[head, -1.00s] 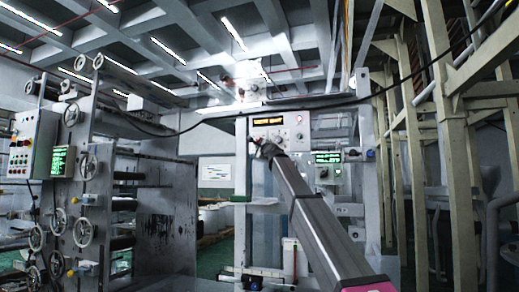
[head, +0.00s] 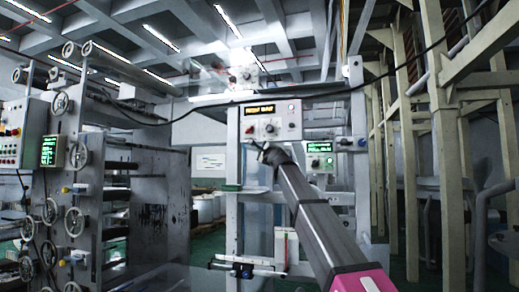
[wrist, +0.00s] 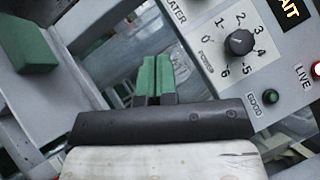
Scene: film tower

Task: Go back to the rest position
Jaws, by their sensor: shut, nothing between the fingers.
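My gripper (head: 259,147) shows small in the head view, at the far end of my raised arm, in front of the lower edge of a grey control panel (head: 284,111). In the wrist view its two green fingertips (wrist: 156,65) are together with nothing held. They are apart from the panel face, which lies to their right. The panel carries a black rotary knob (wrist: 239,42) with a numbered scale, an orange-lettered display (wrist: 292,12), a green button (wrist: 270,96) and a red button partly cut off at the edge.
A grey roller machine (head: 110,190) with several handwheels and a green-lit screen (head: 49,150) stands at the left. A second green-lit screen (head: 319,147) is right of my arm. Beige posts (head: 441,150) stand at the right. A green block (wrist: 25,45) sits left of my fingers.

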